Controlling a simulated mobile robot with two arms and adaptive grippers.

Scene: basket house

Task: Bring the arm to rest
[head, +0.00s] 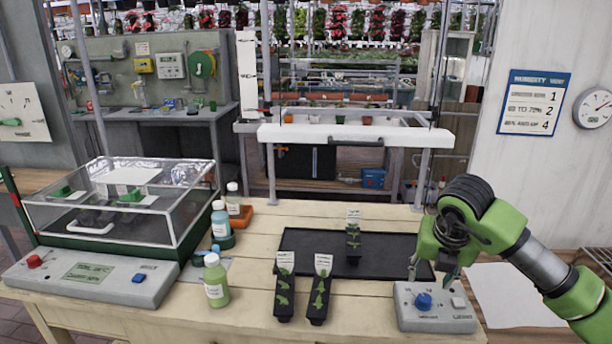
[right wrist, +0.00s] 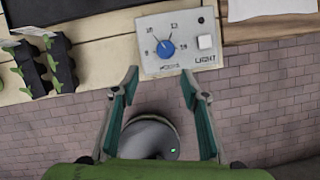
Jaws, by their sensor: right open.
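My right gripper (head: 432,272) is open and empty, above the grey control box with a blue dial at the table's right front. In the right wrist view, its two fingers (right wrist: 160,95) are spread apart, with brick floor showing between them. The control box (right wrist: 180,40) lies just beyond the fingertips, its blue knob (right wrist: 165,48) and white button (right wrist: 205,42) uncovered. The box also shows in the head view (head: 436,318). My right arm (head: 535,265) comes in from the right. My left gripper is not in view.
A black tray (head: 390,268) holds one seedling pot; two seedling strips (head: 285,295) stand in front of it. A green bottle (head: 215,282) stands left of them. A clear-lidded propagator (head: 110,205) fills the table's left side. A white sheet (head: 510,300) lies right of the box.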

